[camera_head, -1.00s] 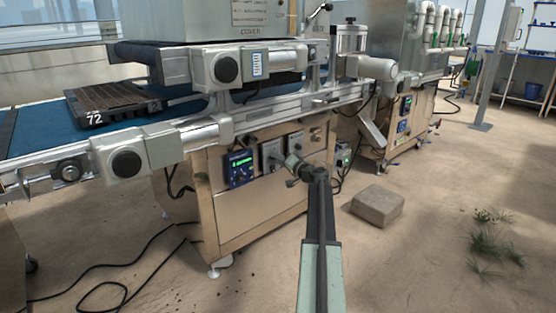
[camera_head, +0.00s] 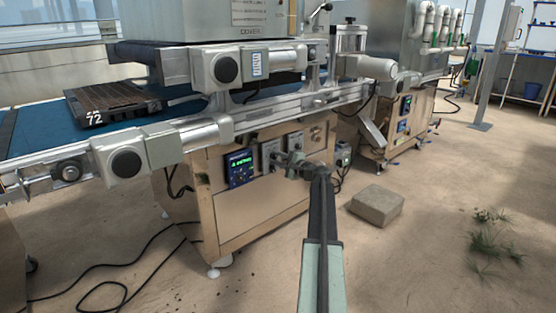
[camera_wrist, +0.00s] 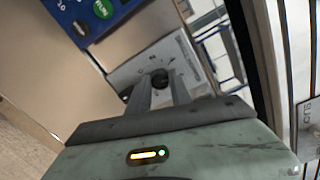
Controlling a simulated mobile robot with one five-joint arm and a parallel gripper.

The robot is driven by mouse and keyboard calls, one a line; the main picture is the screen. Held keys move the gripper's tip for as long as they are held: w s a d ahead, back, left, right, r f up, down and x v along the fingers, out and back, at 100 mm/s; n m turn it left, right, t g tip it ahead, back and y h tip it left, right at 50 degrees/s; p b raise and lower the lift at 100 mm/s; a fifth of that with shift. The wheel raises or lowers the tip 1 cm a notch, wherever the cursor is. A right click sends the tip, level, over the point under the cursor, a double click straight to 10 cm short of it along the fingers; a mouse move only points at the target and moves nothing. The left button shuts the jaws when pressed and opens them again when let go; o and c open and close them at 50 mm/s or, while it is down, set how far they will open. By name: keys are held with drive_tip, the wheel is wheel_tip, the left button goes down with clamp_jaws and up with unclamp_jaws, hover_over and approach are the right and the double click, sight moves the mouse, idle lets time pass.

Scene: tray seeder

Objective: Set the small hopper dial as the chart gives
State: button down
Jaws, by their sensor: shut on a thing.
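My gripper (camera_head: 294,162) is at the front panel of the steel machine cabinet, and its tips cover part of the panel. In the wrist view my gripper (camera_wrist: 160,88) has both fingers closed on a small black dial knob (camera_wrist: 159,76). The knob sits on a pale dial plate (camera_wrist: 136,70) with small marks around it. The marks are too small to read, and the fingers hide part of the plate. In the head view a grey dial plate (camera_head: 270,154) shows just left of my gripper. I cannot read any chart from here.
A blue control box with a green display (camera_head: 239,168) is left of the dials; its green button (camera_wrist: 101,9) shows in the wrist view. A tray marked 72 (camera_head: 112,105) lies on the blue conveyor belt (camera_head: 45,132). A stone block (camera_head: 377,205) stands on the floor at right.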

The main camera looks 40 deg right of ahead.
drive_tip(key=shift+m, duration=1.8)
drive_tip(key=c, duration=1.2)
unclamp_jaws()
drive_tip(key=shift+o, duration=0.2)
drive_tip(key=shift+s, duration=0.1)
drive_tip(key=s, duration=0.7)
drive_tip(key=shift+s+r, duration=0.15)
drive_tip(key=shift+s, duration=0.2)
drive_tip(key=shift+a, duration=0.1)
